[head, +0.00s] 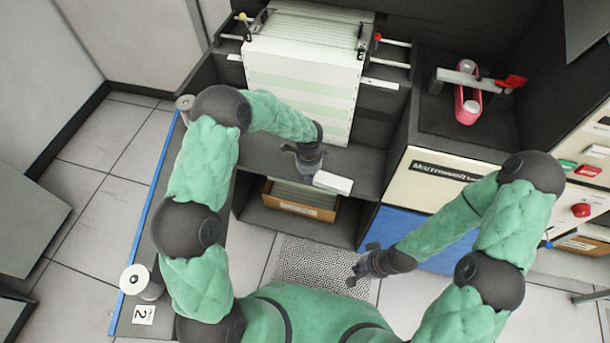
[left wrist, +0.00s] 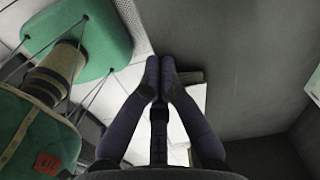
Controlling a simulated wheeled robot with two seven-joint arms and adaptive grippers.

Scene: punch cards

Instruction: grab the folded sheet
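A small white flat piece that looks like the folded sheet (head: 334,182) lies at the front edge of the dark shelf (head: 262,158) in the head view. My left gripper (head: 308,168) is just to its left, very close to it. In the left wrist view, a white piece (left wrist: 197,96) shows behind the right finger and is partly hidden. The fingertips of my left gripper (left wrist: 160,64) are together, with nothing clearly seen between them. My right gripper (head: 358,271) hangs low above the floor grate, away from the sheet; its finger gap is unclear.
Tall green-banded paper (head: 300,85) stands behind the shelf. A box of cards (head: 300,203) sits in the cubby below. To the right are a cream cabinet (head: 420,182) and a red-and-metal device (head: 467,95). A blue panel (head: 398,226) is near my right forearm.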

